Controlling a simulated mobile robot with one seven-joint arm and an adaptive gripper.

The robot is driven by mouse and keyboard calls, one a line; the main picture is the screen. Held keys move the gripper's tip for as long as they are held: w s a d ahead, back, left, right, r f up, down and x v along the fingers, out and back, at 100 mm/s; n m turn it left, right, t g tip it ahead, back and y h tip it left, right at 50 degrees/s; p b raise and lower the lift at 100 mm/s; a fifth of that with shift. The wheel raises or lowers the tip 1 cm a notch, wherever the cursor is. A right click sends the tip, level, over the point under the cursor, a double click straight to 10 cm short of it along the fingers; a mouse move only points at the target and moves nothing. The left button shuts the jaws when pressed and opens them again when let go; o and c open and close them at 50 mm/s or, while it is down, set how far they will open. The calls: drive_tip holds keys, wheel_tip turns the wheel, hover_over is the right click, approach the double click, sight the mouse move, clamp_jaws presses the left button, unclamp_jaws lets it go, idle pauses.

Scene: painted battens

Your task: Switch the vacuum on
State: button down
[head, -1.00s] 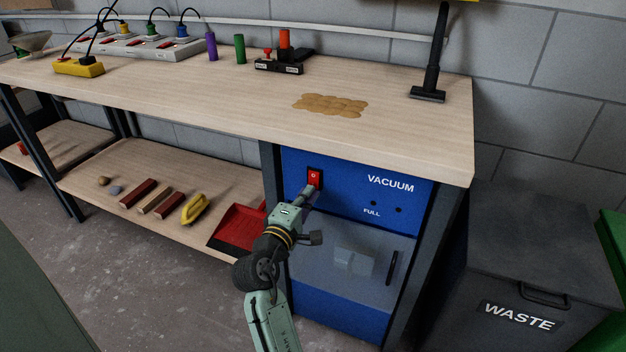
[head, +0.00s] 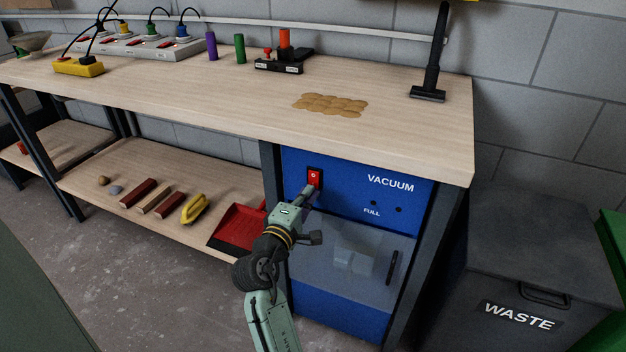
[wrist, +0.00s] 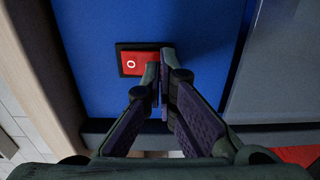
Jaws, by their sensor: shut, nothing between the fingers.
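The vacuum is a blue cabinet (head: 340,200) lettered VACUUM, set under the right end of the bench. Its red rocker switch (head: 314,176) sits in a black frame at the upper left of the panel. In the wrist view the switch (wrist: 130,64) shows an O mark on its left part; the fingers hide its right part. My gripper (head: 309,190) is shut and empty, its tips at the switch's lower edge in the head view. In the wrist view the gripper tips (wrist: 160,75) overlap the switch's right end. I cannot tell whether they touch it.
A clear-fronted bin (head: 355,265) with a black handle is below the panel. A red dustpan (head: 238,228) lies on the lower shelf, left of my arm. A brown patch (head: 330,105) lies on the benchtop (head: 230,105). A dark WASTE bin (head: 535,255) stands at right.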

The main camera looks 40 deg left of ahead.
drive_tip(key=shift+w+a, duration=0.15)
drive_tip(key=shift+w, duration=0.45)
idle(0.4)
drive_tip(key=shift+s, duration=0.15)
drive_tip(key=v, duration=0.6)
drive_tip(key=shift+s+p, duration=0.35)
drive_tip(key=shift+p, duration=0.05)
idle(0.4)
